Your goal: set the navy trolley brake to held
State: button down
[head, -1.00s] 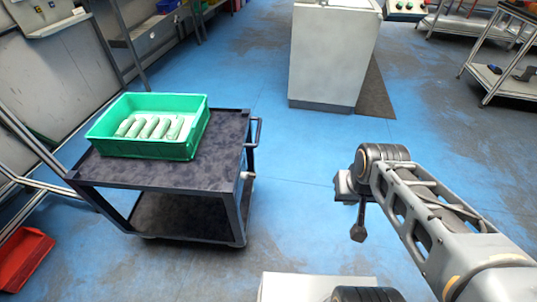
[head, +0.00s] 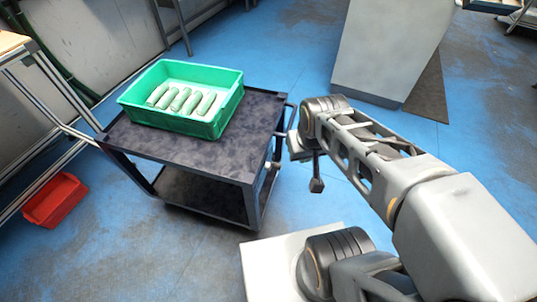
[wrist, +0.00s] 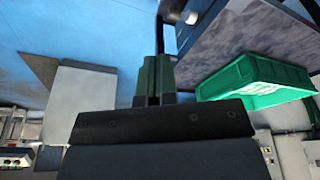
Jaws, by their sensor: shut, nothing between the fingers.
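The navy trolley (head: 225,155) stands left of my arm in the head view, with a dark top, a lower shelf and a handle on its right end. A small pale knob (head: 271,166) sticks out below the handle and may be the brake; its setting cannot be told. It also shows in the wrist view (wrist: 189,17), near the trolley's dark edge (wrist: 205,22). My gripper (head: 316,186) points down just right of the trolley, apart from the knob. In the wrist view its fingers (wrist: 154,78) are shut and empty, with the dark handle bar (wrist: 161,36) beyond their tips.
A green crate (head: 205,123) with several pale green cylinders (head: 180,98) sits on the trolley top. A red bin (head: 55,200) lies on the floor at left, by a metal frame. A grey cabinet (head: 385,50) stands behind. Blue floor is open between trolley and cabinet.

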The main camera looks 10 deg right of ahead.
dwell(0.3)
jog(key=w+d+f+n+g+y+b, duration=0.1)
jog(key=w+d+f+n+y+b, duration=0.2)
jog(key=w+f, duration=0.5)
jog(key=w+d+f+n+g+y+b, duration=0.1)
jog(key=w+d+f+n+y+b, duration=0.2)
jog(key=w+d+f+n+y, duration=0.3)
jog(key=w+d+f+y, duration=0.1)
jog(key=w, duration=0.3)
jog(key=shift+f+g+y, duration=0.4)
jog(key=b, duration=0.4)
send_near(274, 167)
notch_tip(274, 167, down, 2)
jog(key=w+a, duration=0.2)
jog(key=a, duration=0.1)
jog(key=shift+s+a+f, duration=0.2)
jog(key=shift+s+f, duration=0.15)
jog(key=shift+f, duration=0.4)
jog(key=shift+a+f, duration=0.1)
